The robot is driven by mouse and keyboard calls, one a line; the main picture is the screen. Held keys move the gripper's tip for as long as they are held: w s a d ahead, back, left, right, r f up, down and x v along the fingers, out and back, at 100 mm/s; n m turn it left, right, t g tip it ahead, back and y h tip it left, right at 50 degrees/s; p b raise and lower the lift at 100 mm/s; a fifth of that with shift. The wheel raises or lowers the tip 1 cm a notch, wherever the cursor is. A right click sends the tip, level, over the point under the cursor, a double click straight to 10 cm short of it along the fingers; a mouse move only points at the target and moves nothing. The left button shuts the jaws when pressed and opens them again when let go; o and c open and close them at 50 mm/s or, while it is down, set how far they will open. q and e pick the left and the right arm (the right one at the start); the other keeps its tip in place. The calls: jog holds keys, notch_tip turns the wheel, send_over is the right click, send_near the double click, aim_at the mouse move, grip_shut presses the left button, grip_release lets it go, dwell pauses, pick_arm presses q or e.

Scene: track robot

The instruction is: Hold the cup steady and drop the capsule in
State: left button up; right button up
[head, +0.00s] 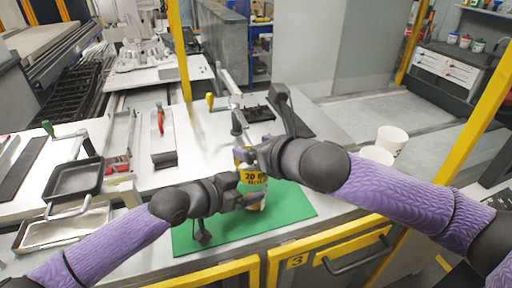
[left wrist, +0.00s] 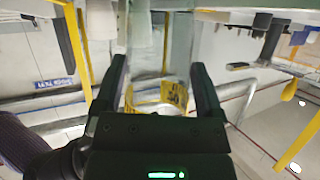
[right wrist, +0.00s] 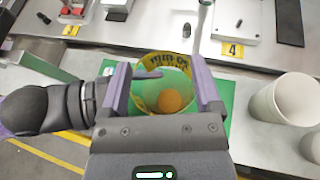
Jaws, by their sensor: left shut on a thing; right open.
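A clear cup (head: 256,188) with a yellow measuring label stands upright on a green mat (head: 290,208). My left gripper (head: 250,200) is shut on the cup's side; the left wrist view shows the cup (left wrist: 160,97) between its fingers. My right gripper (head: 248,155) is open just above the cup's mouth. In the right wrist view an orange round capsule (right wrist: 171,102) lies inside the cup's outline, low down, with the open fingers either side and apart from it. In the head view my right gripper covers part of the cup's rim.
Two white tubs (head: 391,138) stand on the bench to the right. A black pan (head: 75,178) and metal trays lie at the left. A red-handled tool (head: 160,120) lies farther back. The mat's right part is clear.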

notch_tip(320, 180, up, 6)
jog(key=shift+f, duration=0.2)
